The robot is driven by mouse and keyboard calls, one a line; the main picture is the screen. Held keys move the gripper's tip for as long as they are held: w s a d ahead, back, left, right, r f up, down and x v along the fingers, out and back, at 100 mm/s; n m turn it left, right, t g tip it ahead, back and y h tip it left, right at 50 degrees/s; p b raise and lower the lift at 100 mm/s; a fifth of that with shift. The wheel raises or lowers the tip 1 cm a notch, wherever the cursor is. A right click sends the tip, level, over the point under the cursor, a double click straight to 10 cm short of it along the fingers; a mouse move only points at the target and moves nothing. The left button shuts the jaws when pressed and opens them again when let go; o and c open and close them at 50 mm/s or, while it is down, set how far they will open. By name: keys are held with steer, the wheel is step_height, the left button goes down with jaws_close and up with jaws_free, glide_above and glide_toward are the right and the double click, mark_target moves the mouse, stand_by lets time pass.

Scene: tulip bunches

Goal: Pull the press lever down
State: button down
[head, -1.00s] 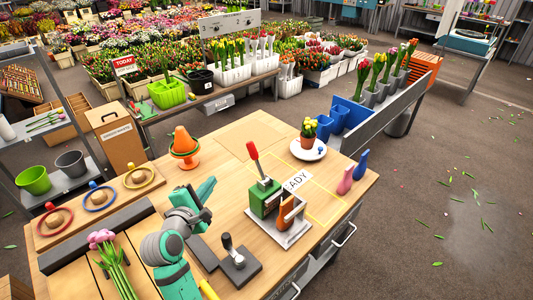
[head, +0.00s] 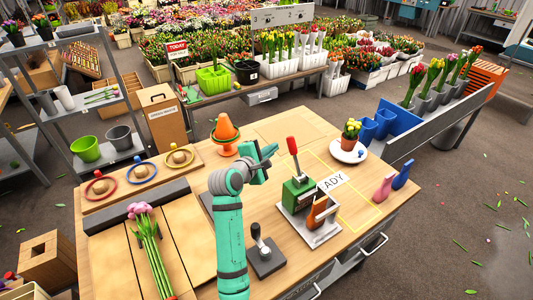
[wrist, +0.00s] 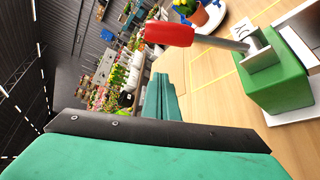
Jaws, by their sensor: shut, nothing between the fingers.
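The press (head: 297,193) is a green block on a pale base plate, in the middle right of the table. Its lever (head: 293,147) has a red grip and points up, leaning slightly. In the wrist view the lever's red grip (wrist: 168,33) is at the top centre, its metal rod running right to the green press body (wrist: 275,80). My gripper (head: 270,155) is shut and empty, just left of the lever in the head view, with a gap between them. In the wrist view its teal fingers (wrist: 163,97) lie below the red grip, apart from it.
An orange object (head: 317,212) and a white sign (head: 333,182) are at the press's right side. A dark plate with a black-knobbed handle (head: 260,242) is in front.

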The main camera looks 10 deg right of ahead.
steer(key=shift+s+d+r, duration=0.45)
steer(key=shift+s+d, duration=0.15)
steer(key=shift+s, duration=0.05)
steer(key=shift+s+d+r, duration=0.45)
steer(key=shift+s+d, duration=0.15)
